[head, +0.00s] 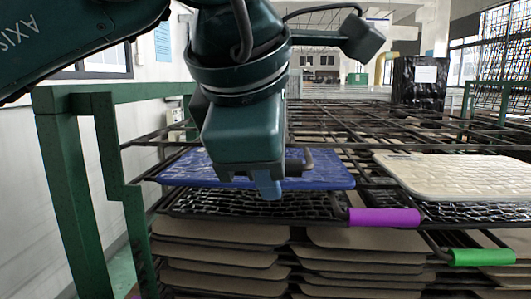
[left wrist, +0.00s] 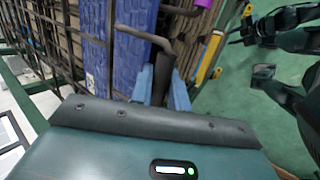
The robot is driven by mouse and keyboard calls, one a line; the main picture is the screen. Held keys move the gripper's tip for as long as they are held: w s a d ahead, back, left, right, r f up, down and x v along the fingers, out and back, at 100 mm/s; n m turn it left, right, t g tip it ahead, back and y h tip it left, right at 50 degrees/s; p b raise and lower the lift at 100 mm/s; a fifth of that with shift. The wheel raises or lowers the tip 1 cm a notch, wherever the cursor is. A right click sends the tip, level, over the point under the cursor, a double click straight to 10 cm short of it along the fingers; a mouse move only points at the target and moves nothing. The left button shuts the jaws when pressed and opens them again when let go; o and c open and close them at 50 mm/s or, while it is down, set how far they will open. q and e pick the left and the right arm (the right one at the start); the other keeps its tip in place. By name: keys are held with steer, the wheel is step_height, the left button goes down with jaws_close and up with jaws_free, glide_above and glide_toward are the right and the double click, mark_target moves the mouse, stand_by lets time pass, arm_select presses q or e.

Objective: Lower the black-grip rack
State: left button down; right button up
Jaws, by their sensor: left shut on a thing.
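My left gripper (head: 269,186) is shut on the black grip at the front of a dark wire rack. The left wrist view shows the black grip (left wrist: 166,75) between two blue fingertips (left wrist: 161,88), with a bent rod end beside it. A blue panel (head: 325,180) lies on this rack, behind and to both sides of the gripper. It also shows in the left wrist view (left wrist: 134,45). In the head view the gripper hides most of the grip. I cannot tell if the right gripper is among my dark parts at the right of the left wrist view.
A purple grip (head: 384,217) and a green grip (head: 482,257) stick out on the right. A cream panel (head: 460,176) lies on a rack there. Brown panels (head: 220,255) are stacked below. A green frame post (head: 75,190) stands close on the left.

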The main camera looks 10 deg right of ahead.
arm_select(q)
steer(key=shift+s+f, duration=0.1)
steer(key=shift+f, duration=0.35)
arm_select(e)
steer(key=shift+s+f, duration=0.1)
steer(key=shift+s, duration=0.05)
arm_select(q)
steer(key=c, duration=1.6)
jaws_free()
steer(key=shift+c, duration=0.2)
steer(key=shift+o, duration=1.3)
steer(key=shift+r, duration=0.15)
arm_select(e)
steer(key=shift+s+d, duration=0.15)
arm_select(q)
steer(key=shift+r, duration=0.1)
arm_select(e)
steer(key=shift+f, duration=0.1)
arm_select(q)
steer(key=shift+s+a+r, duration=0.1)
steer(key=shift+r, duration=0.2)
steer(key=v, duration=1.2)
steer(key=shift+b, duration=0.4)
arm_select(e)
steer(key=shift+w+a, duration=0.25)
